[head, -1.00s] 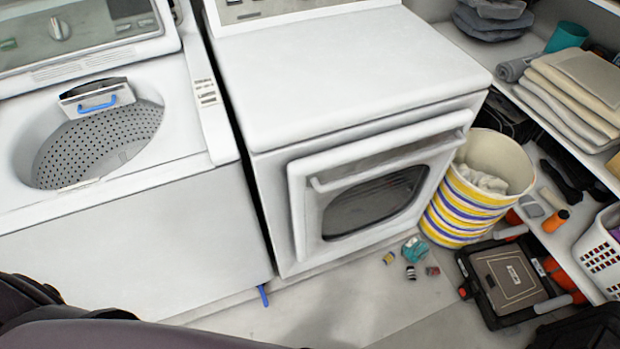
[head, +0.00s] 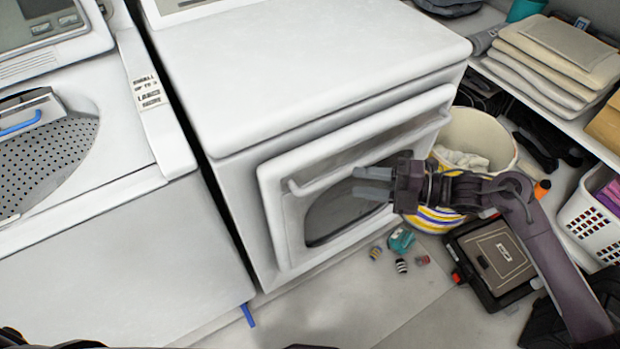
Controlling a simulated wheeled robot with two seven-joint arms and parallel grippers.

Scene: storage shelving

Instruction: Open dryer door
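The white dryer (head: 310,70) stands in the middle of the head view. Its door (head: 276,208) on the front is shut, with a dark window (head: 335,212) and a long bar handle (head: 325,180) across the upper part. My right gripper (head: 372,183) is in front of the door, its two fingers pointing left and spread apart with a gap between them. It overlaps the window just below the right part of the handle; I cannot tell whether it touches. It holds nothing that I can see. My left gripper is not in view.
A top-loading washer (head: 90,235) stands left of the dryer. A striped bin (head: 492,142) is to the right, partly behind my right arm. Small items (head: 401,240) and a black case (head: 495,262) lie on the floor. Shelves with folded cloths (head: 550,60) and a white basket (head: 592,222) line the right.

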